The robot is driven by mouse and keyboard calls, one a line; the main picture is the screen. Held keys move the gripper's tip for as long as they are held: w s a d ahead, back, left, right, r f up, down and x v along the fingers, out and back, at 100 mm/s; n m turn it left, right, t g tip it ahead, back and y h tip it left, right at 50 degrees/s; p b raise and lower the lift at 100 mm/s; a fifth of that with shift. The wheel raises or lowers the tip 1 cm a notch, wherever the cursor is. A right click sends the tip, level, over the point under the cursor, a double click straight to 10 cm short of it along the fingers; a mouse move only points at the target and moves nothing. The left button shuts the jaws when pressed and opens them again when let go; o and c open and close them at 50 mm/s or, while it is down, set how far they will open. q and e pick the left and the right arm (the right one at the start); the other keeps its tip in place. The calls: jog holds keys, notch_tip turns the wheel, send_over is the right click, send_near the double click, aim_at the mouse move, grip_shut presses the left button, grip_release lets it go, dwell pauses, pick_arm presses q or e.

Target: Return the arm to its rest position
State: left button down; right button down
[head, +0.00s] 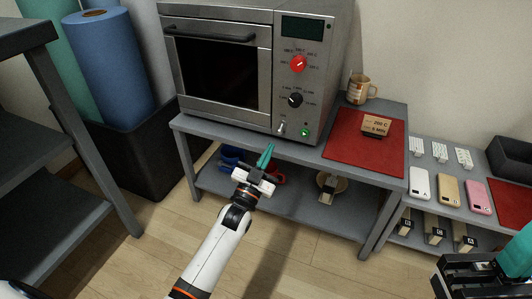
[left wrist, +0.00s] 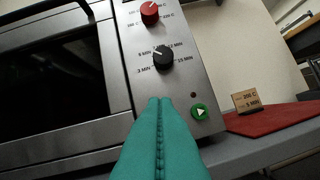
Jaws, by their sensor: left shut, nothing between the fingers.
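My left gripper (head: 265,157) is shut and empty, its teal fingertips in front of the grey bench's front edge, below the press oven's (head: 254,65) control panel. In the left wrist view the closed fingers (left wrist: 160,140) point at the panel, left of the green start button (left wrist: 201,111). The red knob (head: 298,63) and black knob (head: 295,100) sit above the green button (head: 305,133). The oven door is shut. My right gripper (head: 500,275) shows only partly at the lower right corner; its finger state is unclear.
A wooden sign (head: 376,124) reading 200 C and 5 MIN stands on a red mat (head: 346,150). Phone cases (head: 449,187) lie on the right table. A black bin (head: 140,165) holds rolls at left. The floor in front is clear.

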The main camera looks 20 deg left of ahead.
pick_arm(q)
jog(key=shift+s+a+f, duration=0.1)
jog(key=shift+s+f, duration=0.4)
jog(key=shift+s, duration=0.05)
